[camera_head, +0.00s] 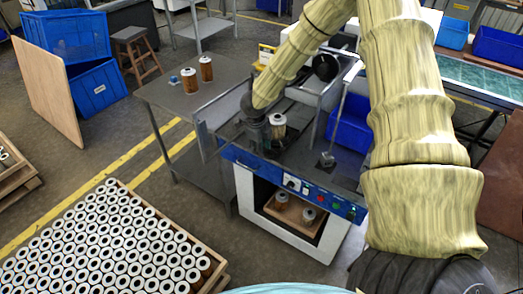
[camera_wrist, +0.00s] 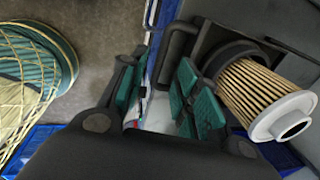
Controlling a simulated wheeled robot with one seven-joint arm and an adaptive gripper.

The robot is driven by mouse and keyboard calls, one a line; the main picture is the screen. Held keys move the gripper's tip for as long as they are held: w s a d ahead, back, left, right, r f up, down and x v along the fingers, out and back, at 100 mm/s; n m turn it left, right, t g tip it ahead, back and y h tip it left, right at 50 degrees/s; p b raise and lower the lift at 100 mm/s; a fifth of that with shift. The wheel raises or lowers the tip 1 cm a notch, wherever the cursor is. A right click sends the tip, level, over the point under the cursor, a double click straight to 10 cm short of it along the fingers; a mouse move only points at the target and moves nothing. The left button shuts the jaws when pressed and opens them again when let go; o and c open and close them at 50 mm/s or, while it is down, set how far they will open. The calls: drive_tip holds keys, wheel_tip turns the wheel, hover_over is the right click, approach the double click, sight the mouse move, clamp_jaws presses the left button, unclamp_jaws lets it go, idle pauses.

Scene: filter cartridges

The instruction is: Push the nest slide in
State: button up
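A filter cartridge (camera_head: 277,126) with a white cap and pleated brown body stands in the machine's top work area. In the wrist view the same cartridge (camera_wrist: 262,92) sits in a dark round nest (camera_wrist: 228,58), with a black handle-like bar (camera_wrist: 178,45) beside it. My gripper (camera_head: 256,138) is over the machine, just left of the cartridge. In the wrist view my gripper (camera_wrist: 158,92) has its green-padded fingers apart, with nothing seen between them. The fingertips are close to the bar; contact cannot be told. The slide's rails are mostly hidden.
The machine's blue front panel (camera_head: 296,184) carries buttons, above an opening with a wooden tray (camera_head: 292,213) of cartridges. A grey side table (camera_head: 180,98) holds two cartridges. A wooden crate (camera_head: 222,275) of white-capped cartridges stands at lower left. A blue bin (camera_head: 352,122) is behind the machine.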

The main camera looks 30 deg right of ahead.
drive_tip(key=shift+w+d+f+p, duration=0.1)
drive_tip(key=shift+d+f+p, duration=0.05)
drive_tip(key=shift+f, duration=0.65)
drive_tip(key=shift+d+f+p, duration=0.1)
drive_tip(key=shift+f+p, duration=0.05)
drive_tip(key=shift+f, duration=0.6)
drive_tip(key=shift+c, duration=0.2)
clamp_jaws()
